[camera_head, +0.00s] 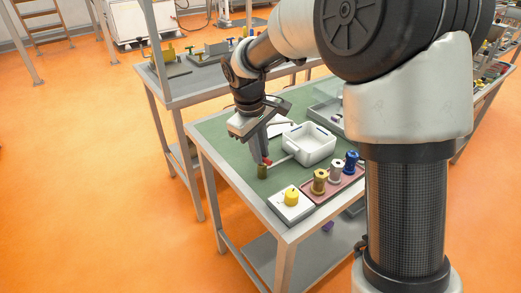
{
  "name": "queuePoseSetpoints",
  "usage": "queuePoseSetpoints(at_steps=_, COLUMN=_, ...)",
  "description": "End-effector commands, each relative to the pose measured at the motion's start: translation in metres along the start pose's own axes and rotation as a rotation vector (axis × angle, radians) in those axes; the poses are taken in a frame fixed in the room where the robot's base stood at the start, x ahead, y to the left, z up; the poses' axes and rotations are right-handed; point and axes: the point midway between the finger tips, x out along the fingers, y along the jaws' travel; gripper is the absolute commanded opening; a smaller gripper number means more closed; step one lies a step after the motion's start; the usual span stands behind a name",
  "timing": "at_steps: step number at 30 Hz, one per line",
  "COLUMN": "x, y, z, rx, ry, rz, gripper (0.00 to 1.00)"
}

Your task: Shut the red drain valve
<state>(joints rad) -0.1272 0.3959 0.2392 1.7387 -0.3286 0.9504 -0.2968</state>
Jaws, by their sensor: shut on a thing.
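The small red drain valve (267,161) is on the thin pipe at the left side of the white basin (322,153), on the green-topped table. My gripper (265,156) points down at it from above, with its fingertips at the red part. The gripper is shut on the red valve, though the fingers and arm hide much of the contact. The exact angle of the valve's handle is too small to tell. A short olive-green cylinder (262,172) stands just below the valve, close to the fingertips.
A yellow knob (291,196) sits on a white block at the table's front corner. Several spools, including a gold one (320,182) and a blue one (351,162), stand on a reddish tray to the right. Another table with valves (208,52) is behind. Orange floor lies open at left.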

Motion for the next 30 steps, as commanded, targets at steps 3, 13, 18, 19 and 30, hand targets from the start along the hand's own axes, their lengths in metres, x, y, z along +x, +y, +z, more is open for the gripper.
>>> queuePoseSetpoints(at_steps=3, x=-0.0005, y=-0.0002, z=-0.0007, rx=0.074, ry=-0.017, rz=-0.001, gripper=0.0)
queuePoseSetpoints(at_steps=13, x=-0.0003, y=0.0007, z=-0.0011, rx=0.215, ry=-0.044, rz=0.0, gripper=0.0)
queuePoseSetpoints(at_steps=18, x=0.0001, y=0.0007, z=-0.0013, rx=0.239, ry=-0.049, rz=0.0, gripper=0.0)
queuePoseSetpoints(at_steps=19, x=0.0001, y=0.0007, z=-0.0012, rx=0.242, ry=-0.049, rz=0.0, gripper=0.0)
queuePoseSetpoints(at_steps=30, x=0.0002, y=0.0007, z=-0.0012, rx=0.245, ry=-0.049, rz=-0.001, gripper=0.16)
